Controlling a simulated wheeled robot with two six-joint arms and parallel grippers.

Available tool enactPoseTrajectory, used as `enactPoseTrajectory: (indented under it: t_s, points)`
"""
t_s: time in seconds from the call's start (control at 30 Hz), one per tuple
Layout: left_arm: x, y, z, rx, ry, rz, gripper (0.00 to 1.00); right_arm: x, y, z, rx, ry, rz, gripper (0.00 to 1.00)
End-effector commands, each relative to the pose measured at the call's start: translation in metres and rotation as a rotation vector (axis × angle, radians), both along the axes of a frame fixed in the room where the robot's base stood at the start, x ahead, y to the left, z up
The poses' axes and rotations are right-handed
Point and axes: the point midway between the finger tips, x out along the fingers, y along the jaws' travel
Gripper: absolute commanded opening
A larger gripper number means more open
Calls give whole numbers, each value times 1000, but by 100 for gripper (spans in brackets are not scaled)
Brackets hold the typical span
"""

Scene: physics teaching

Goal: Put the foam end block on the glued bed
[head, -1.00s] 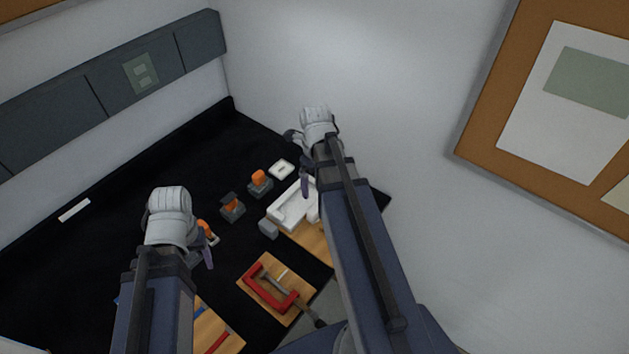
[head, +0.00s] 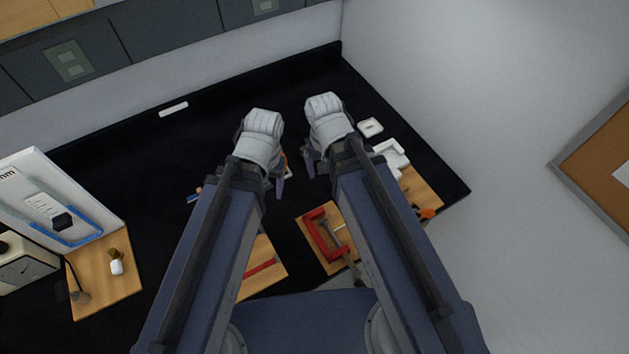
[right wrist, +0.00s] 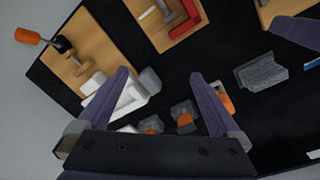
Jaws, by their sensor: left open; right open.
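My right gripper (head: 312,166) is open and empty above the black bench; its two purple fingers spread wide in the right wrist view (right wrist: 160,78). My left gripper (head: 275,178) is open in the head view, close to the left of the right one. Between and beyond the right fingers lie a small grey block (right wrist: 150,80), a white tray-like piece (right wrist: 130,100) and two dark blocks with orange tops (right wrist: 183,113). A ribbed grey piece (right wrist: 262,72) lies to their right. I cannot tell for certain which is the foam end block or the glued bed.
A red clamp (head: 322,235) lies on a wooden board. A white piece (head: 390,155) and a small white dish (head: 370,128) are at the right. A white panel (head: 50,205) stands at the left.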

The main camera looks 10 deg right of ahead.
Motion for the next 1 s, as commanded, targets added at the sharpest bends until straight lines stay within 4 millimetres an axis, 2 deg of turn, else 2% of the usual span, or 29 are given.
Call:
enactPoseTrajectory:
  t_s: [0.03, 0.1, 0.2, 0.3, 0.43, 1.0]
  points:
    - [0, 0, 0, 0, 0, 0, 66, -8, 12, 0, -1, 11, 139, 100]
    - [0, 0, 0, 0, 0, 0, 66, -15, 23, 0, -3, 25, 307, 100]
    - [0, 0, 0, 0, 0, 0, 66, -22, 33, 0, -6, 41, 482, 100]
    - [0, 0, 0, 0, 0, 0, 66, -26, 39, 0, -7, 50, 582, 100]
    - [0, 0, 0, 0, 0, 0, 66, -27, 41, 1, -7, 55, 626, 100]
    - [0, 0, 0, 0, 0, 0, 66, -26, 41, 0, -6, 54, 623, 100]
